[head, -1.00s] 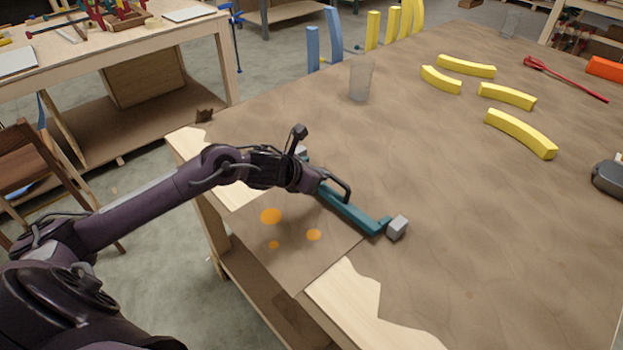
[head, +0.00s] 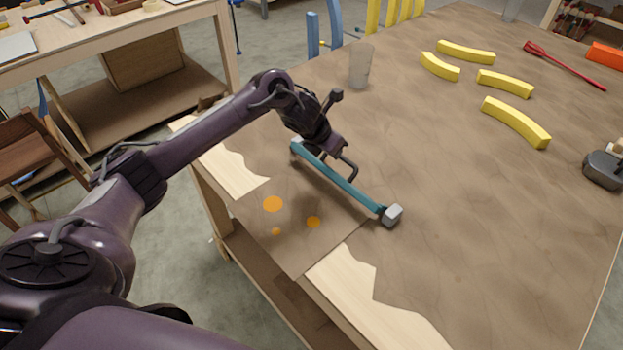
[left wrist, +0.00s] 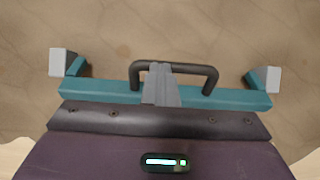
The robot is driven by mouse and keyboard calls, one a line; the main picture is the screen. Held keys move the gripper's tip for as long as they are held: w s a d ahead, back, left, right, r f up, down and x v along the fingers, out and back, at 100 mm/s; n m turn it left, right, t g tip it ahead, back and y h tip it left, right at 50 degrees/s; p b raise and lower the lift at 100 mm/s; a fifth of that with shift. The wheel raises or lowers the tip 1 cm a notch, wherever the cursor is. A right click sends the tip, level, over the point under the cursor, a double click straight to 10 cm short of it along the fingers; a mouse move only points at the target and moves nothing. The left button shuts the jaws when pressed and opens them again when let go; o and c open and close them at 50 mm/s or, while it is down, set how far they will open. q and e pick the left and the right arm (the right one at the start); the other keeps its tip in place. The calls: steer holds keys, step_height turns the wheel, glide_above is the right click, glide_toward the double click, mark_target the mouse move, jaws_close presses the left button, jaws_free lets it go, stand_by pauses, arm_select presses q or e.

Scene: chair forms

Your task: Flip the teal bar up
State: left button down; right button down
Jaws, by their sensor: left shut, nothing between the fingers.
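The teal bar (head: 345,185) runs diagonally near the table's left edge, with a grey block (head: 392,215) at its near end. In the left wrist view the bar (left wrist: 100,93) crosses the picture, joined by short teal arms to a grey block (left wrist: 62,62) on each side. A black handle (left wrist: 208,72) is fixed to the bar's middle; it also shows in the head view (head: 352,168). My left gripper (left wrist: 160,72) is shut and empty, its grey fingers over the bar inside the handle. Its fingertips are hard to make out in the head view. My right gripper is not in view.
Orange dots (head: 273,204) mark the brown tabletop (head: 450,200) beside the bar. A clear cup (head: 360,66) stands behind my left arm. Several curved yellow pieces (head: 515,122) and a red tool (head: 565,66) lie farther off. The middle of the table is clear.

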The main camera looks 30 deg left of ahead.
arm_select(q)
steer(key=w+d+f+b, duration=0.1)
steer(key=w+d+b, duration=0.1)
steer(key=w+b, duration=0.4)
steer(key=shift+w+d, duration=0.15)
steer(key=shift+w, duration=0.15)
steer(key=shift+s, duration=0.2)
stand_by(1.2)
